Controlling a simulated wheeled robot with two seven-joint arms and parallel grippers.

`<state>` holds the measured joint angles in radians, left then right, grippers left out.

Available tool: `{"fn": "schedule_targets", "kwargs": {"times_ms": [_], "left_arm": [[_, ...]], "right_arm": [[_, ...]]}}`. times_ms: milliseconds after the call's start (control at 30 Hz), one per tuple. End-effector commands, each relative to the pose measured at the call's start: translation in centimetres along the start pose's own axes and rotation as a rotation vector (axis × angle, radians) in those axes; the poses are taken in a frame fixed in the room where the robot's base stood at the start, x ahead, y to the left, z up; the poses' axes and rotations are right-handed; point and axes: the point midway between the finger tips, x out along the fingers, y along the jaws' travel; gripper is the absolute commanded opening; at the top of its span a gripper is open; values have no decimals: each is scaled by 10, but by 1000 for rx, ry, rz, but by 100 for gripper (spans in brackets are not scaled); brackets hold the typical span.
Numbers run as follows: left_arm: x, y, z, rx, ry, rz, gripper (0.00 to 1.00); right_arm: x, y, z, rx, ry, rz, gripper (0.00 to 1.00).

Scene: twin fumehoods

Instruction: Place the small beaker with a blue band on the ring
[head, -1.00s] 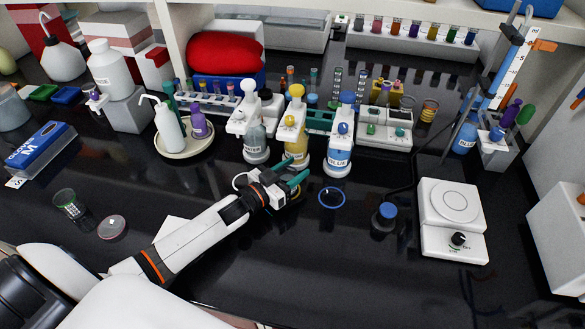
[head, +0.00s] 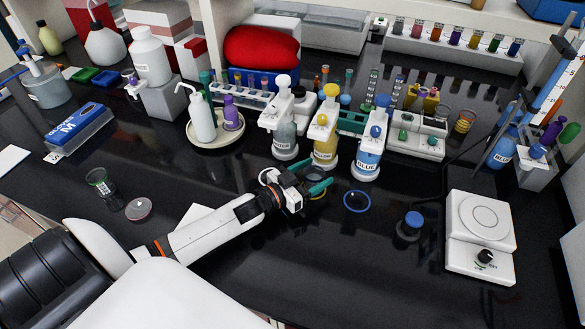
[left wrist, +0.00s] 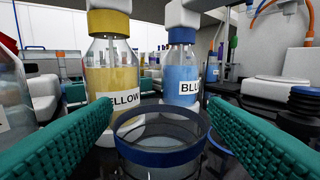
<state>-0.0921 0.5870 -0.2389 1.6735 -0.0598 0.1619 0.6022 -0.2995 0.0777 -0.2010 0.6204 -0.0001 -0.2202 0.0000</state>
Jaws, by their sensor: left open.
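The small beaker with a blue band (left wrist: 165,150) stands between my left gripper's fingers in the left wrist view, apparently clear of both. In the head view the beaker (head: 314,172) is mostly hidden by the gripper. My left gripper (head: 308,177) is open, and its two teal fingers also show in the left wrist view (left wrist: 165,140). A blue ring (head: 357,211) lies on the dark bench just right of the gripper. A yellow ring (head: 318,195) shows partly beneath the fingers. My right gripper is not in view.
Bottles labelled yellow (head: 325,145) and blue (head: 370,150) stand just behind the gripper. A blue-capped jar (head: 409,226) and a white hotplate (head: 480,238) are to the right. A green-marked beaker (head: 102,182) and a dish (head: 139,209) are left. The front bench is clear.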

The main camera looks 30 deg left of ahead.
Motion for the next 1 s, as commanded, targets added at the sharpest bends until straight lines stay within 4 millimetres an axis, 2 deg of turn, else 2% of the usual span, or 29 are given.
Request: {"fn": "schedule_targets", "kwargs": {"times_ms": [200, 433, 633, 1000], "left_arm": [[-48, 0, -3, 1, 4, -1, 68], [-83, 0, -2, -1, 3, 0, 68], [-95, 0, 0, 1, 0, 0, 68], [-96, 0, 0, 1, 0, 0, 68]], "right_arm": [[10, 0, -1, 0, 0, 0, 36], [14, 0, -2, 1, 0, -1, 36], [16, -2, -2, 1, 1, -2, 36], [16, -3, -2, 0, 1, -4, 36]]}}
